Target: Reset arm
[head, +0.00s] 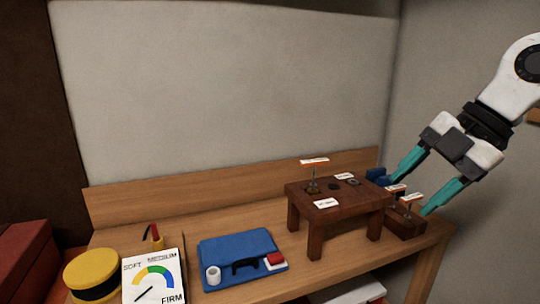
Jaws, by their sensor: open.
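My gripper (408,196) is at the right of the head view, on the end of my white and black arm. Its two teal fingers are spread apart and point down to the left. I see nothing held between them. The fingertips appear near the right end of the bench, around a small dark block with labelled items (405,222). I cannot tell whether they touch it or how far in front of it they are.
A wooden bench (190,232) with a backboard runs along the wall. On it are a small dark wooden table (335,190) with labelled parts, a blue mat (238,252), a SOFT–MEDIUM–FIRM gauge card (154,278) and a yellow round container (92,272). Space above the bench is clear.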

